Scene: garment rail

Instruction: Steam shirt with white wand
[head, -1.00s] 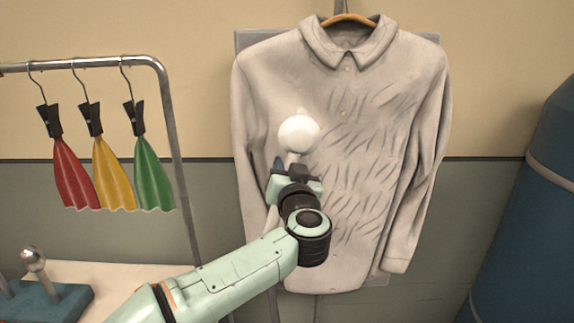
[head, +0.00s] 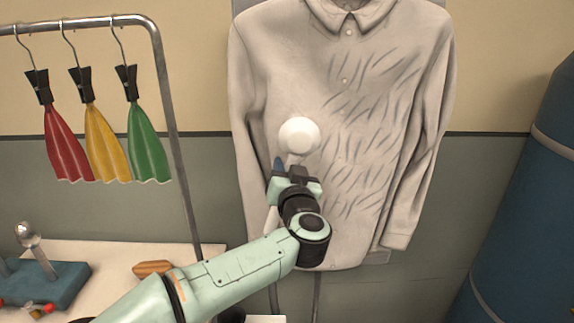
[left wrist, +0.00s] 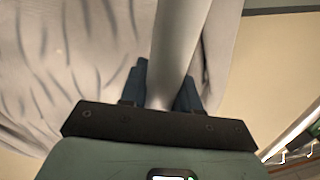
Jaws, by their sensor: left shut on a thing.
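A pale grey button shirt (head: 285,60) hangs flat against a grey board, with dark creases over its right half and lower middle; its left side looks smooth. My left gripper (head: 287,168) is shut on the white wand (head: 299,136), whose round head is in front of the left-middle of the shirt. I cannot tell if the head touches the cloth. In the left wrist view the wand's pale handle (left wrist: 178,45) stands between the dark fingers (left wrist: 160,88), with the creased shirt (left wrist: 60,60) behind. My right gripper is not in view.
A metal rail (head: 165,95) at the left holds red, yellow and green cloths (head: 147,145) on clips. Below it is a pale table (head: 110,258) with a blue stand (head: 45,285) and a wooden piece (head: 152,268). A large blue cylinder (head: 535,210) stands at the right.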

